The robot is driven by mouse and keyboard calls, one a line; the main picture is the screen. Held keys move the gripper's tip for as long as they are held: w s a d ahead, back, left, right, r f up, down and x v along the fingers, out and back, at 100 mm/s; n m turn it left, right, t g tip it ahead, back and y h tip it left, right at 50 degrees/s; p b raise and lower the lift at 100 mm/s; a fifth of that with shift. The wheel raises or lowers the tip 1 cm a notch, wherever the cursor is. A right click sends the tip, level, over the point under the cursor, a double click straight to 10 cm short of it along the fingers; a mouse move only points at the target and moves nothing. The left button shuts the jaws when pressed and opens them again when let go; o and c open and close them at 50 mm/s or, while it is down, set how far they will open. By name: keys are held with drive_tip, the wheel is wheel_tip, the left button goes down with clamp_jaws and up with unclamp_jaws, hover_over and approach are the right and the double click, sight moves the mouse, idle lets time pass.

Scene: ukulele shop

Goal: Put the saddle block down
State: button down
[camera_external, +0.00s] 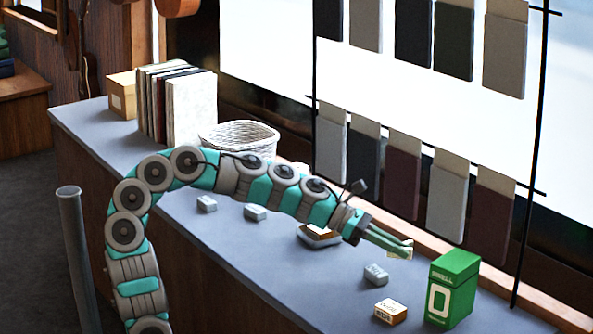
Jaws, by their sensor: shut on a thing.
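My gripper (403,249) reaches out over the right part of the grey counter (290,255). Its green fingers are shut on a small pale piece, the saddle block (408,251), at their tips. Most of the block is hidden by the fingers. It appears held above the counter, with a grey block (376,274) in front of and below it, to the left in the picture. The green box (453,288) stands to its right.
A small orange-and-white box (391,311) lies near the front edge. More grey blocks (206,204) (255,212) lie to the left. A tray (318,241) sits partly behind my arm. A white basket (238,137) and upright books (190,105) stand further back.

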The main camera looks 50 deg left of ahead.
drive_tip(key=f, duration=0.1)
drive_tip(key=w+d+f+n+t+y, duration=0.1)
drive_tip(key=w+d+f+n+t+b, duration=0.1)
drive_tip(key=shift+d+f+y, duration=0.1)
drive_tip(key=shift+f+y, duration=0.2)
drive_tip(key=shift+f, duration=0.05)
drive_tip(key=w+d, duration=0.2)
drive_tip(key=w, duration=0.2)
drive_tip(key=w+d+f, duration=0.1)
drive_tip(key=w+d, duration=0.1)
drive_tip(key=w, duration=0.3)
drive_tip(key=w+d, duration=0.2)
drive_tip(key=w, duration=0.3)
drive_tip(key=shift+d+f, duration=0.15)
drive_tip(key=shift+d, duration=0.25)
drive_tip(key=shift+f+b, duration=0.65)
drive_tip(key=shift+f, duration=1.15)
drive_tip(key=shift+f, duration=0.1)
drive_tip(key=c, duration=0.9)
unclamp_jaws()
drive_tip(key=p+v, duration=0.1)
drive_tip(key=v, duration=1.1)
